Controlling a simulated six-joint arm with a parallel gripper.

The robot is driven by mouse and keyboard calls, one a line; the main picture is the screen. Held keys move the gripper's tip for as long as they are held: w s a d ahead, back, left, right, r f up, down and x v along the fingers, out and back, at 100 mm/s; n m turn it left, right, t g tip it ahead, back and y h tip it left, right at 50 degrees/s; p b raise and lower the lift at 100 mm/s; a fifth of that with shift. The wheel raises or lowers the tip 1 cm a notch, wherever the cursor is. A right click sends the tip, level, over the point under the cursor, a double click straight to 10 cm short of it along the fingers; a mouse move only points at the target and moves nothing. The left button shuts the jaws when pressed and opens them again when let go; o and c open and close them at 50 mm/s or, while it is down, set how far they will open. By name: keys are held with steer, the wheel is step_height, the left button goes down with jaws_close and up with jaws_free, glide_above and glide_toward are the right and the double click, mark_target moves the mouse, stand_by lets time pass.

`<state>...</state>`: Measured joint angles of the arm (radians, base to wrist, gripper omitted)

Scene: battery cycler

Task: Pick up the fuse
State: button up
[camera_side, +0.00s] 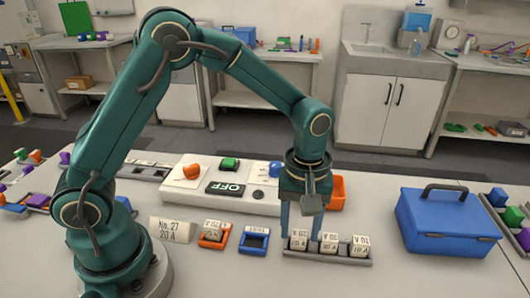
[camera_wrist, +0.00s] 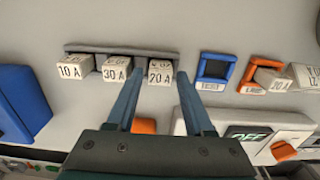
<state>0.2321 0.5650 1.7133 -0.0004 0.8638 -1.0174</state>
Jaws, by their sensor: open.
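A grey rack (camera_side: 328,257) holds three white block fuses in a row. The wrist view reads them as the 10 A fuse (camera_wrist: 72,70), the 30 A fuse (camera_wrist: 116,72) and the 20 A fuse (camera_wrist: 160,75). My gripper (camera_side: 298,226) is open above the rack's left end in the side view, over the 20 A fuse (camera_side: 299,240). In the wrist view the two blue fingertips of my gripper (camera_wrist: 160,77) lie on either side of the 20 A fuse. Contact cannot be told. A card (camera_side: 175,230) reads No. 27, 20 A.
An empty blue holder (camera_side: 254,240) marked TEST and an orange holder (camera_side: 214,239) with a fuse in it stand left of the rack. Behind is a white panel (camera_side: 222,200) showing OFF. An orange bin (camera_side: 338,193) and a blue toolbox (camera_side: 448,220) stand to the right.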

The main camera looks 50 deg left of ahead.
steer(key=shift+f, duration=0.8)
jaws_close()
steer(key=shift+r, duration=0.1)
